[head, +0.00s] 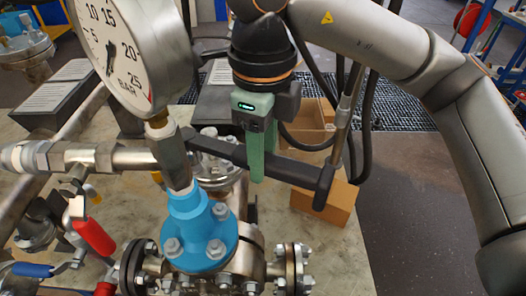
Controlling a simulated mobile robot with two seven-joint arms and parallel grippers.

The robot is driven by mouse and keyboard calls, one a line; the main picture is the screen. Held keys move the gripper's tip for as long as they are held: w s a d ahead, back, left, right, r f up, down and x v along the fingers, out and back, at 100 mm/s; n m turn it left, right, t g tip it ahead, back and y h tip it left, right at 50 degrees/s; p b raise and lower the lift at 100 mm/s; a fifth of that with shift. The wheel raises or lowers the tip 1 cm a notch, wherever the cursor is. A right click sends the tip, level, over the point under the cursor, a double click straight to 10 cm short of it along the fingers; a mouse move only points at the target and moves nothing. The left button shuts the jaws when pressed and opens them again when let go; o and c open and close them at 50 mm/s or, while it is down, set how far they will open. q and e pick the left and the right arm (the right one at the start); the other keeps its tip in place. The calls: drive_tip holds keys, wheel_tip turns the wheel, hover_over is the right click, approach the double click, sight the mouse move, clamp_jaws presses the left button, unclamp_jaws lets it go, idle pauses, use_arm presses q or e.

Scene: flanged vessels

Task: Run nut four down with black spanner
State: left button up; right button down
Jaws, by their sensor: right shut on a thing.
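My right gripper (262,160), with green fingers, points down and is shut on the black spanner (298,172). The spanner lies roughly level across the view, its right end nearer me. Its left end reaches behind the gauge stem, over the steel flanged vessel (218,175). Bolts and nuts show on that flange near the spanner (208,132). I cannot tell which nut is number four, or whether the spanner touches a nut. My left gripper is not in view.
A large pressure gauge (118,50) and its blue flanged fitting (197,235) stand close in front, hiding part of the vessel. Steel pipe (120,157) and a red-handled valve (95,236) are at left. Cardboard boxes (325,205) sit behind right.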

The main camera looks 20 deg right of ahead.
drive_tip(key=shift+f+b, duration=0.95)
drive_tip(key=shift+f, duration=0.1)
drive_tip(key=s+a+m, duration=0.1)
drive_tip(key=m, duration=0.1)
drive_tip(key=s+a+m+b, duration=0.1)
drive_tip(key=s+a+m, duration=0.1)
drive_tip(key=shift+a, duration=0.3)
drive_tip(key=shift+w, duration=0.1)
wheel_tip(320, 180, up, 5)
drive_tip(key=p, duration=0.3)
drive_tip(key=shift+r, duration=0.1)
idle(0.8)
